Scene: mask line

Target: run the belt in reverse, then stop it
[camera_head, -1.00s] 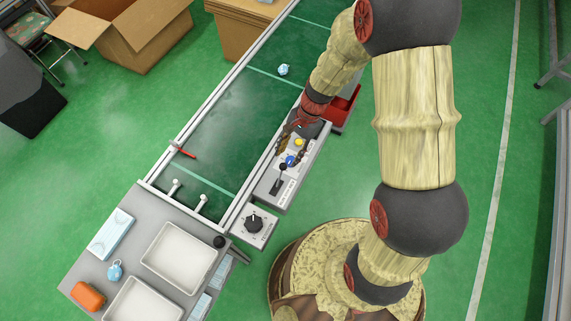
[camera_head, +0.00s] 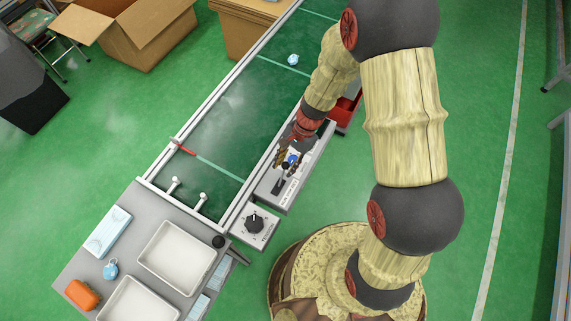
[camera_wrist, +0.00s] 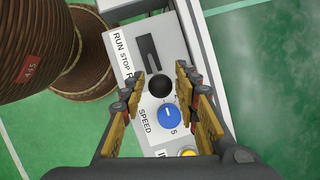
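The belt (camera_head: 230,120) is dark green with pale cross lines. A small light-blue item (camera_head: 293,60) lies on its far part. Beside the belt is the grey control box (camera_head: 268,190). In the wrist view, its slot (camera_wrist: 147,50) is labelled RUN, STOP and a partly hidden word starting with R. The lever's black ball (camera_wrist: 160,86) shows at the R end of the slot. A blue SPEED knob (camera_wrist: 168,117) and a yellow button (camera_wrist: 188,153) lie below it. My gripper (camera_wrist: 160,88) is open, its fingers either side of the ball; contact cannot be told.
A separate dial box (camera_head: 255,224) stands by the near end of the belt. Two white trays (camera_head: 150,253), a blue-white pack (camera_head: 108,232) and an orange item (camera_head: 82,295) are on the near table. A red bin (camera_head: 346,110) is beyond the control box.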

